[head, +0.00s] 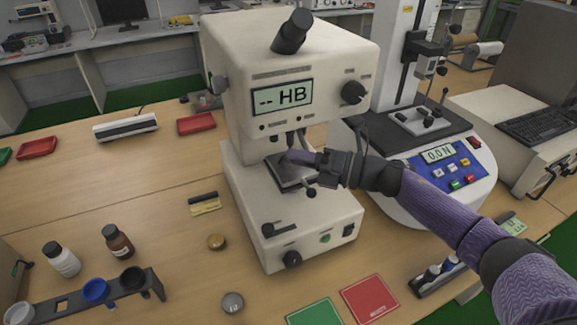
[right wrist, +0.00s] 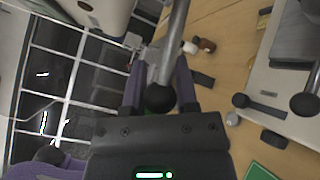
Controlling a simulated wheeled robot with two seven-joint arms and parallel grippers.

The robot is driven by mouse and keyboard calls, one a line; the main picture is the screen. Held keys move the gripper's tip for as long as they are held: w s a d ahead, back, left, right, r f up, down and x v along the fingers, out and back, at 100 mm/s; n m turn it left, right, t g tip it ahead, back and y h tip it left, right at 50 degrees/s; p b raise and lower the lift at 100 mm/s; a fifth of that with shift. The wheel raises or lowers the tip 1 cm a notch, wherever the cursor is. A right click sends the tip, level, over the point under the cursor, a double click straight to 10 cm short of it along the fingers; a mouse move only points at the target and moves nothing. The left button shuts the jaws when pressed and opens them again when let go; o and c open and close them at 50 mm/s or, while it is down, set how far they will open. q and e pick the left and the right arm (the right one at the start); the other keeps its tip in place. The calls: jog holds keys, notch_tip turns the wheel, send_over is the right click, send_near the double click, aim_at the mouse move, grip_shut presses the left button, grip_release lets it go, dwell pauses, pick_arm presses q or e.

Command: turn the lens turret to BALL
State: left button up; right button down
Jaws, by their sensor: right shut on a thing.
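The hardness tester (head: 290,75) stands in the middle of the bench, with "-- HB" on its display (head: 282,97). The lens turret (head: 293,138) is under its head, mostly hidden, and its setting cannot be read. My right gripper (head: 298,158) reaches in from the right below the head, above the small stage (head: 285,178). In the right wrist view, my right gripper (right wrist: 160,68) has its fingers on either side of a metal rod with a black ball knob (right wrist: 160,97), which appears to be the turret's handle. The fingers are shut on it. My left gripper is not in view.
A force tester (head: 440,155) stands close on the right. A black knob (head: 353,92) sticks out at the head's right side. Bottles (head: 118,240) and a cup rack (head: 95,300) stand at front left. Red (head: 369,300) and green mats lie in front.

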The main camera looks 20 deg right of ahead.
jog(key=shift+d, duration=0.3)
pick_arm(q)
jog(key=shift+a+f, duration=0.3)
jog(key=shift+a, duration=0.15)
pick_arm(e)
jog(key=shift+c, duration=1.8)
grip_release()
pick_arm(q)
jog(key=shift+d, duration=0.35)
